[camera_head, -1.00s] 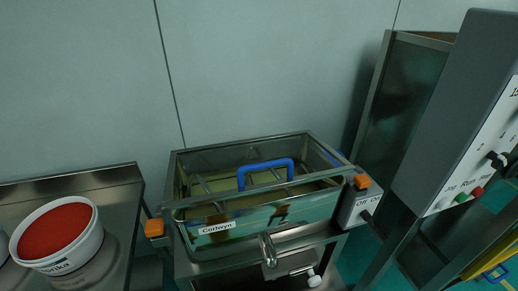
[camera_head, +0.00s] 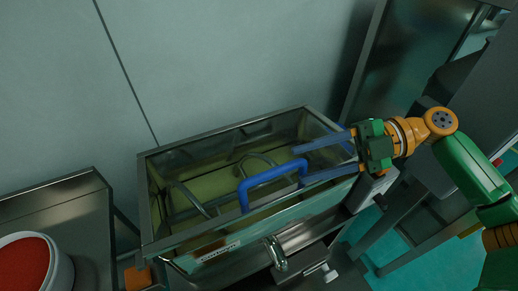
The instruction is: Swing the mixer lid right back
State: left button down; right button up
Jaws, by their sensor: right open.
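The mixer is a metal-framed box (camera_head: 152,205) with clear walls and yellowish contents, in the middle of the head view. A blue bar handle (camera_head: 268,175) stands up over its top. The lid itself is see-through and hard to make out; it looks down flat. My right gripper (camera_head: 299,166) reaches in from the right, its two blue-grey fingers open and pointing left. The fingertips are at the right end of the handle in the picture, one above and one below it; I cannot tell whether they touch. My left gripper is out of view.
An orange latch (camera_head: 138,277) sits at the box's front left corner. A white tub (camera_head: 62,272) with red contents stands on a metal side table (camera_head: 75,211) at left. A grey wall is behind. A metal spout (camera_head: 276,254) sticks out in front.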

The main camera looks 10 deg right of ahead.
aim_at(279, 173)
jog(key=shift+w+a+p, duration=0.2)
jog(key=shift+a+p, duration=0.2)
jog(key=shift+a, duration=0.1)
jog(key=shift+w+a+p, duration=0.2)
jog(key=shift+a+p, duration=0.2)
jog(key=shift+a, duration=0.05)
jog(key=a+p, duration=0.1)
jog(key=s+a+f+p, duration=0.1)
jog(key=a, duration=0.2)
jog(key=shift+s+a+f+p, duration=0.15)
jog(key=shift+s+a+p, duration=0.1)
jog(key=shift+a+p, duration=0.15)
jog(key=shift+w+a+f, duration=0.1)
jog(key=shift+w+f, duration=0.15)
jog(key=shift+w, duration=0.05)
jog(key=shift+s, duration=0.1)
grip_shut()
